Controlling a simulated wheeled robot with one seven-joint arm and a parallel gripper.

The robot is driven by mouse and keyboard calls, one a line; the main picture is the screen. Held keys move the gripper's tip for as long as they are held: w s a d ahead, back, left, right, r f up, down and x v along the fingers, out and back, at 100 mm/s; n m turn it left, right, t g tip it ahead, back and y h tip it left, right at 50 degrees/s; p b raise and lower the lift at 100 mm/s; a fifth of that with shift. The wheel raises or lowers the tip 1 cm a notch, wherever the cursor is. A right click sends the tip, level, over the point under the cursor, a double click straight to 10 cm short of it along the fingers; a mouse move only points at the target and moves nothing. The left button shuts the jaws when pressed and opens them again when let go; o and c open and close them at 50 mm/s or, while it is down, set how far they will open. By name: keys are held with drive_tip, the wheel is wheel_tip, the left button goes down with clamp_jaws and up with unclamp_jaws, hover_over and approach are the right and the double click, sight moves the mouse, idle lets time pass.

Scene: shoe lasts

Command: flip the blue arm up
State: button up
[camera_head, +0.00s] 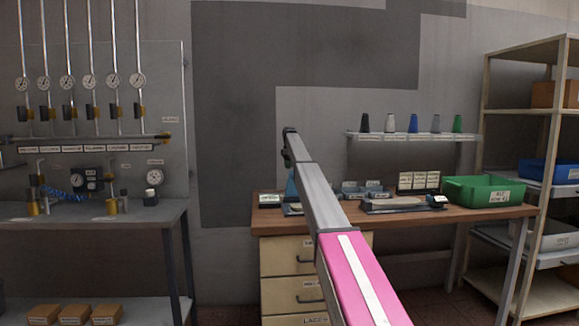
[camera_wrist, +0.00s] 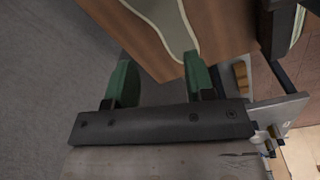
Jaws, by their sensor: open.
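A small blue part (camera_head: 291,188) shows just left of my arm, above the wooden workbench (camera_head: 385,213). My arm hides most of it, so I cannot tell whether it is the blue arm or how it is tilted. My gripper (camera_wrist: 160,72) is open in the wrist view, with two green fingers apart and nothing between them. Beyond the fingertips is a brown wooden surface with a grey-green, pale-edged shape (camera_wrist: 165,22) on it. I see no blue arm in the wrist view. In the head view my gripper is not clearly visible.
A green bin (camera_head: 484,191) stands at the bench's right end, with a tray holding a pale item (camera_head: 400,204) to its left. A wall shelf (camera_head: 412,137) holds several coloured cones. Left is a grey gauge bench (camera_head: 90,212); right is a shelving rack (camera_head: 530,110).

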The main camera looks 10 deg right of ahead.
wheel_tip(320, 180, up, 11)
drive_tip(key=shift+s, duration=0.3)
idle(0.4)
drive_tip(key=shift+f, duration=0.15)
